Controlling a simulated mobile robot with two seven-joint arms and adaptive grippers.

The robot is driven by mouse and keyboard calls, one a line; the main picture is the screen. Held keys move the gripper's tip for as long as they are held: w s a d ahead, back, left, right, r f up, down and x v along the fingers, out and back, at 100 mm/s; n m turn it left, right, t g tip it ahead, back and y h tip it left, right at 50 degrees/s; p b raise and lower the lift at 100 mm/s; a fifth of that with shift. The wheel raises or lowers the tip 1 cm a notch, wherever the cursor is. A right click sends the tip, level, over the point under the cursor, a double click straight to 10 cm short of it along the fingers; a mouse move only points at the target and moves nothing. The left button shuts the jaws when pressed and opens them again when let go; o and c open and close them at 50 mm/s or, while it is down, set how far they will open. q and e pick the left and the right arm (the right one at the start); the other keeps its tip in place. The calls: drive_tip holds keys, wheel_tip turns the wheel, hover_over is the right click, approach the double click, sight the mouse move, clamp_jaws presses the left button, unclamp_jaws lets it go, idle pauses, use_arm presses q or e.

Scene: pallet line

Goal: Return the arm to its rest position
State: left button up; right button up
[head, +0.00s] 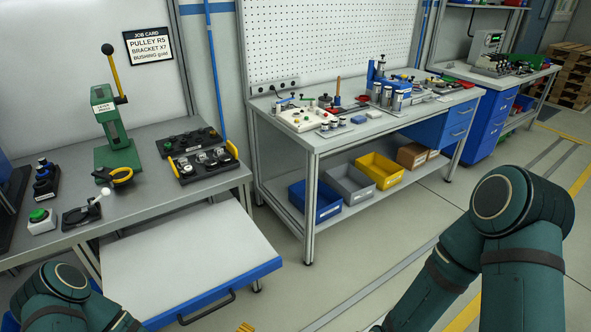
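My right arm (508,215) shows at the lower right as dark green links, bent at a round joint. It reaches down out of the frame over the floor. My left arm (62,295) shows at the lower left corner, beside the white-topped surface with a blue edge.
A grey bench (140,200) at left carries a green press (112,135) and black trays (203,163). A white-topped surface (180,262) with a blue front and handle juts out below. A workbench (310,143) with bins stands at centre. Floor (390,225) between is clear.

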use_arm(q)
drive_tip(key=s+d+r+m+g, duration=0.4)
drive_tip(key=s+m+g, duration=0.4)
drive_tip(key=m+g, duration=0.1)
drive_tip(key=shift+s+d+r+m, duration=0.25)
drive_tip(key=shift+s+d+m, duration=0.05)
drive_tip(key=shift+m, duration=0.3)
